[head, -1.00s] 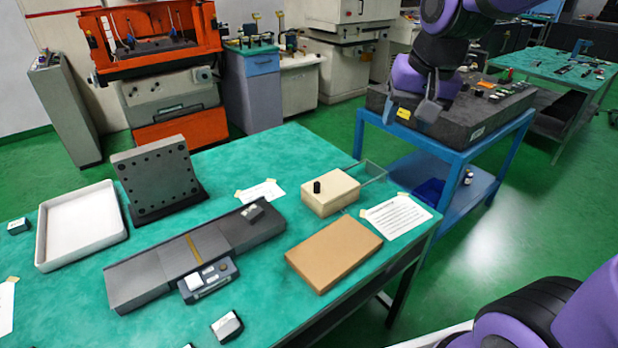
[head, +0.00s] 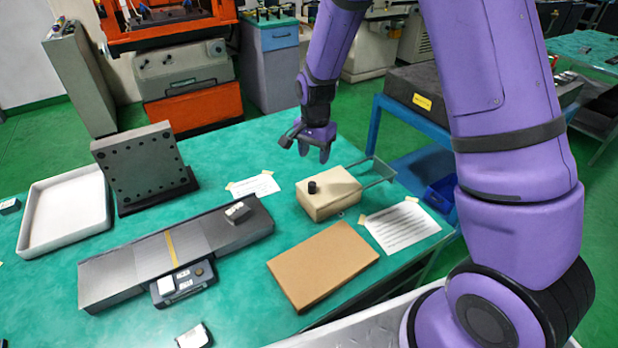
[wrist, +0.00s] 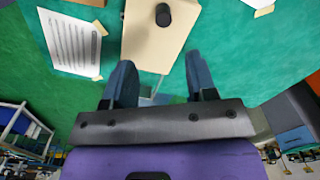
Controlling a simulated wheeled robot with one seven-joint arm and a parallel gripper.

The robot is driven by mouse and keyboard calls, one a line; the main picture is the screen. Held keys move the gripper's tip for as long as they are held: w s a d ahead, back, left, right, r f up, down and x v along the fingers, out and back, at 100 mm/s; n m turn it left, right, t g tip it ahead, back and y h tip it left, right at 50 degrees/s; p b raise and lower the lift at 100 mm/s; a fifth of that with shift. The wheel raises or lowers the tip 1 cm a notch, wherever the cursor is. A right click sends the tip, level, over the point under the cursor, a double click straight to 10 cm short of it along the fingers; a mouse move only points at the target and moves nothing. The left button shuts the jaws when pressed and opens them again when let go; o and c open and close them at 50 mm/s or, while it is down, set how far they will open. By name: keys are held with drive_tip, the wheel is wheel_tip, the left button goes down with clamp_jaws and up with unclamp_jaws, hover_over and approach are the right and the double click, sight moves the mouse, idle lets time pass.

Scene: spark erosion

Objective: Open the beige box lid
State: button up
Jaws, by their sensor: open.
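The beige box (head: 330,200) stands on the green table with its lid closed; a black knob (head: 312,187) rises from the lid. In the wrist view the beige lid (wrist: 150,38) and black knob (wrist: 163,15) lie ahead of my fingers. My gripper (head: 314,158) is open and empty, pointing down above and behind the box, apart from it. Its two dark fingers (wrist: 160,82) frame the near edge of the box in the wrist view.
A brown flat board (head: 323,266) lies in front of the box. A long dark plate (head: 120,273) and white tray (head: 65,212) are left.

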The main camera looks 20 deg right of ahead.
sight(312, 183)
drive_tip(key=shift+w+a+f, duration=0.1)
drive_tip(key=shift+w+f, duration=0.25)
drive_tip(key=shift+f, duration=0.4)
wheel_tip(312, 183, down, 10)
drive_tip(key=shift+f, duration=0.25)
